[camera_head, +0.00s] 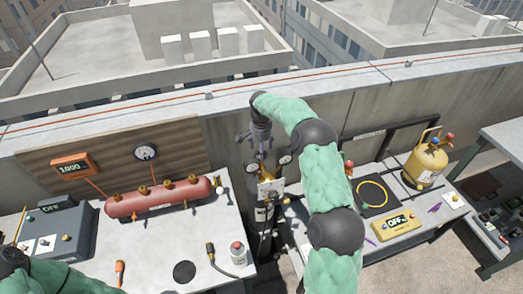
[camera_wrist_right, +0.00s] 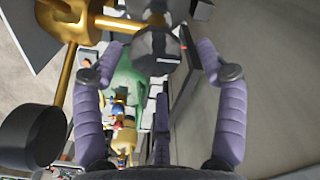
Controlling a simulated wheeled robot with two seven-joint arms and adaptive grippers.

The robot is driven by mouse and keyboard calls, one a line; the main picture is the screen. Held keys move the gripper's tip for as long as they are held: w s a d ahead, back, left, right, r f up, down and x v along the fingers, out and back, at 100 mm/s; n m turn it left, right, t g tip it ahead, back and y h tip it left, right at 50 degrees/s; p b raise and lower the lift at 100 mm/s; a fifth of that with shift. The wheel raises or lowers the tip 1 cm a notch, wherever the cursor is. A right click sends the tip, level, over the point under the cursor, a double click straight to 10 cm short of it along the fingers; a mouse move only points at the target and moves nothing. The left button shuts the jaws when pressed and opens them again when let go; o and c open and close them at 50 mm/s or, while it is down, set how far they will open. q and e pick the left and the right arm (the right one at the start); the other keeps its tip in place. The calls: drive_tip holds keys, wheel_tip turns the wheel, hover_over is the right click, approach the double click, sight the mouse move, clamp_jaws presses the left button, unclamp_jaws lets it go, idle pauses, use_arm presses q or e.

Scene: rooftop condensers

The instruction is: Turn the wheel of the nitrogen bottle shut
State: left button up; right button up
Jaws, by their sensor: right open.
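The nitrogen bottle (camera_head: 263,232) appears as a dark upright cylinder in the gap between the two tables. Its brass valve, round gauges (camera_head: 284,157) and a pale tag (camera_head: 270,188) are at the top. My right gripper (camera_head: 257,145) is above the valve, pointing down. In the right wrist view, my right gripper (camera_wrist_right: 160,57) is open, with its two fingers on either side of a dark faceted wheel (camera_wrist_right: 157,52) on a brass stem (camera_wrist_right: 118,23). Gaps show between wheel and fingers. In the head view the wheel is mostly hidden by the gripper. My left gripper is out of view.
A red tank (camera_head: 160,197) with brass valves lies on the left table, beside a white bottle (camera_head: 238,252) and a black disc (camera_head: 184,271). A yellow bottle (camera_head: 427,162) and a yellow meter (camera_head: 395,225) stand on the right table. A parapet wall (camera_head: 225,152) runs close behind.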

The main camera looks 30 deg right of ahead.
wheel_tip(320, 180, up, 11)
drive_tip(key=shift+d, duration=0.15)
idle(0.4)
